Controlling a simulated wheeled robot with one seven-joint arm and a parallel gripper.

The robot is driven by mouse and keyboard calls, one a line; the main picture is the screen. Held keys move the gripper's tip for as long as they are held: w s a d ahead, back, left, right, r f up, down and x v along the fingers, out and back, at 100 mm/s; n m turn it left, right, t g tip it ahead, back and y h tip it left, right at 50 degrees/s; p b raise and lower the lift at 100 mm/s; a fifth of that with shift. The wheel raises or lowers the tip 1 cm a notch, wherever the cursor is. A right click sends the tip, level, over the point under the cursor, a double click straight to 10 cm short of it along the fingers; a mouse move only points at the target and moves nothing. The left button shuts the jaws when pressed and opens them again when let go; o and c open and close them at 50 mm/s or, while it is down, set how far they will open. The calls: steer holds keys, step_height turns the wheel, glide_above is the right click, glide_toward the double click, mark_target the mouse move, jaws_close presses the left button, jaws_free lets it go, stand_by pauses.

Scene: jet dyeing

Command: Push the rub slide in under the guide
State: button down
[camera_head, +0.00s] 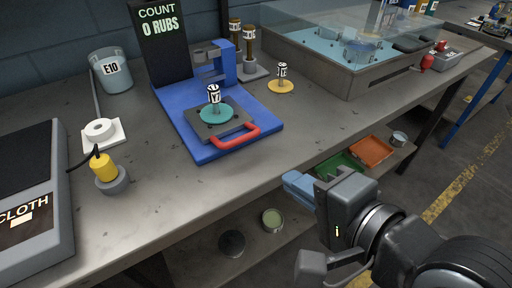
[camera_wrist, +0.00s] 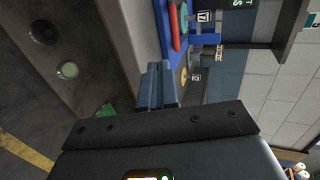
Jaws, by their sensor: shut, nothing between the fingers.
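The rub slide (camera_head: 237,126) is a dark grey plate with a red handle (camera_head: 236,139) on its near edge. It lies on the blue base (camera_head: 200,152), and a teal disc with a labelled peg (camera_head: 214,112) stands on it. The blue guide (camera_head: 222,66) is an upright bracket behind the slide; the slide's plate shows in front of it. My gripper (camera_head: 292,183) is off the bench's front edge, right of and nearer than the handle, apart from it. In the wrist view its blue fingers (camera_wrist: 160,84) are together and empty; the red handle (camera_wrist: 175,28) shows beyond them.
A sign reading 0 RUBS (camera_head: 160,38) stands behind the base. A yellow disc with a peg (camera_head: 281,84) and a glass-topped tank (camera_head: 335,70) are to the right. A yellow-topped plug (camera_head: 104,168) and a cloth box (camera_head: 30,205) are left. Green and orange trays (camera_head: 370,150) sit on a lower shelf.

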mark_target(218, 107)
steer(key=x, duration=0.8)
steer(key=shift+w+a, duration=0.1)
steer(key=shift+a, duration=0.05)
steer(key=shift+w+a+r, duration=0.2)
steer(key=shift+w+a, duration=0.5)
steer(key=shift+w, duration=0.3)
steer(key=shift+w+a, duration=0.4)
steer(key=shift+w, duration=0.2)
steer(key=w+a, duration=0.2)
steer(key=w, duration=0.2)
steer(key=w+a+p, duration=0.1)
steer(key=w+a, duration=0.2)
steer(key=w, duration=0.1)
steer(key=w+a, duration=0.3)
steer(key=w, duration=0.1)
steer(key=shift+w+a+r, duration=0.1)
steer(key=shift+r, duration=0.05)
